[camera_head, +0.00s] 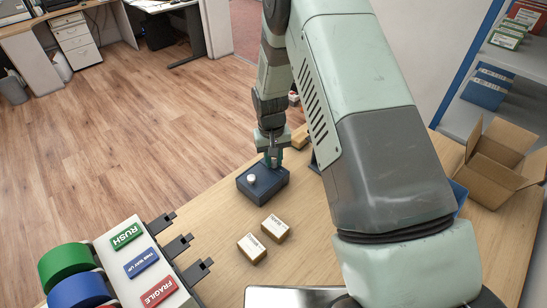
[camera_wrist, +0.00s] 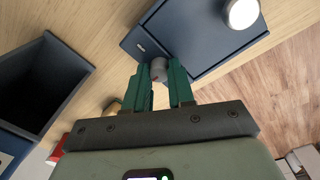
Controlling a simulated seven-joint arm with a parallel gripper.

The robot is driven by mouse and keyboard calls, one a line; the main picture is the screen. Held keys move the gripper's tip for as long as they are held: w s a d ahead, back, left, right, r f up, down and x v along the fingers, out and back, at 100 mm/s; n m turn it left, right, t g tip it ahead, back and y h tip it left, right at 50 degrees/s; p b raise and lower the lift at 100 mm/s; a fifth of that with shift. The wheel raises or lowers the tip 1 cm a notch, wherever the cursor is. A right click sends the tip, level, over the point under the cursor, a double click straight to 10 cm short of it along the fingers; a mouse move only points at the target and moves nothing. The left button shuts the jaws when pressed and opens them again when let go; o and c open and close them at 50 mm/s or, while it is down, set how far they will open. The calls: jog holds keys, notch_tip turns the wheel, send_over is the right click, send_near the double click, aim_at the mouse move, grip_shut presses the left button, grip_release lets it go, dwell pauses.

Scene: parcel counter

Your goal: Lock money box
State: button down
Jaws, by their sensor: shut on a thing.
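The money box (camera_head: 262,186) is a dark blue box on the wooden counter, left of my arm. It also shows in the wrist view (camera_wrist: 185,38). A round white knob-like piece (camera_head: 252,179) sits on its top, and it shows at the top right of the wrist view (camera_wrist: 242,12). My gripper (camera_head: 272,160) is at the box's far side. In the wrist view its green fingers (camera_wrist: 160,82) are shut on a small grey round piece (camera_wrist: 158,69) at the box's edge. Whether this is a key or a lock knob I cannot tell.
Two small cartons (camera_head: 252,247) (camera_head: 275,228) lie on the counter in front of the box. A label stand (camera_head: 140,262) with tape rolls (camera_head: 66,263) is at the lower left. An open cardboard box (camera_head: 495,165) stands at the right. A dark open bin (camera_wrist: 45,75) shows in the wrist view.

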jog(key=c, duration=1)
grip_release()
jog(key=shift+o, duration=0.2)
notch_tip(320, 180, up, 11)
jog(key=shift+a, duration=0.2)
jog(key=s+d+r+t, duration=0.1)
jog(key=s+d+r, duration=0.15)
jog(key=r, duration=0.45)
jog(key=s+d+r+m+t, duration=0.1)
jog(key=s+d+r, duration=0.1)
jog(key=s+r, duration=0.35)
jog(key=s+d+r, duration=0.2)
jog(key=d+r, duration=0.1)
jog(key=r, duration=0.5)
jog(key=s+d+r+t, duration=0.1)
jog(key=s+d+r, duration=0.1)
jog(key=s, duration=0.7)
jog(key=s+d+r+m+t, duration=0.1)
jog(key=s+r, duration=0.4)
jog(key=s, duration=0.5)
jog(key=shift+d+t, duration=0.7)
jog(key=shift+d, duration=0.25)
